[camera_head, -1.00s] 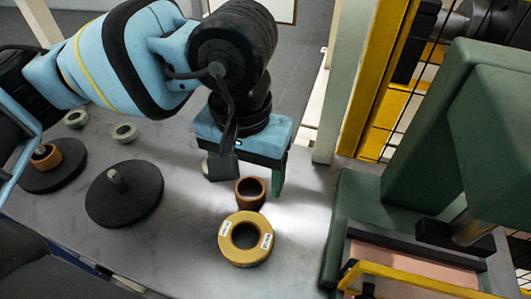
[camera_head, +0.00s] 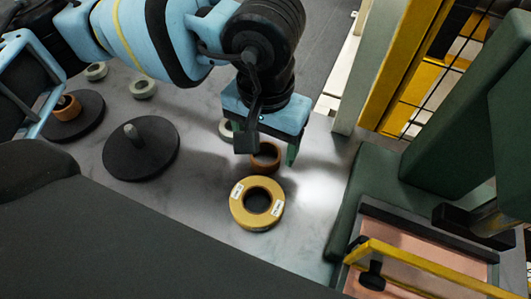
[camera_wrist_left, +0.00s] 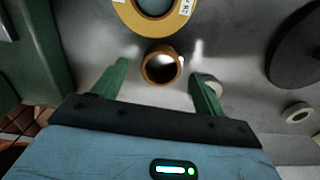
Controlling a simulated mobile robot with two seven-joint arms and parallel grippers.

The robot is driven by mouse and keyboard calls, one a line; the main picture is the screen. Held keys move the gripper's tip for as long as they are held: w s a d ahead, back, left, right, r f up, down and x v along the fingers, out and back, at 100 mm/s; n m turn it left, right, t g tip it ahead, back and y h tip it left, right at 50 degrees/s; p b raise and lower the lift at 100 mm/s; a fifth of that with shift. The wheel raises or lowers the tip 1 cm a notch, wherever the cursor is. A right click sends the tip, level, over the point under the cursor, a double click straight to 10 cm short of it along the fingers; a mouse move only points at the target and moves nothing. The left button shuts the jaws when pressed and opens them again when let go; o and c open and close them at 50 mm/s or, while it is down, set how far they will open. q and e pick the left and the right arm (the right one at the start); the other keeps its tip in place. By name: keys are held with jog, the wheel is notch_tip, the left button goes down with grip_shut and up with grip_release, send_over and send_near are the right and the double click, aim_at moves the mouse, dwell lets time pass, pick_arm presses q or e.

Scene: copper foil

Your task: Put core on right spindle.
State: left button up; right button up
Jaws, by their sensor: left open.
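A brown, hollow core (camera_head: 266,158) stands on the grey table just behind a yellow tape roll; it also shows in the left wrist view (camera_wrist_left: 160,66). My left gripper (camera_head: 270,152) is open, its green fingers on either side of the core. In the left wrist view my gripper (camera_wrist_left: 158,80) has the core at the fingertips' gap, with no clear contact. The right spindle (camera_head: 140,160) is a black disc with a bare grey peg. The left spindle (camera_head: 88,122) holds another brown core (camera_head: 67,108). My right gripper is not in view.
The yellow roll (camera_head: 238,206) with white labels lies close in front of the core. Pale green rings (camera_head: 143,89) lie at the back. A green press (camera_head: 365,190) with a yellow bar (camera_head: 430,268) stands at the right. Table between right spindle and core is clear.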

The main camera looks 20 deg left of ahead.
aim_at(270, 147)
pick_arm(q)
notch_tip(270, 147, down, 2)
jog(key=shift+a+f, duration=0.15)
jog(key=shift+f, duration=0.55)
jog(key=shift+c, duration=0.9)
jog(key=c, duration=0.9)
jog(key=shift+c, duration=0.2)
jog(key=shift+r, duration=0.1)
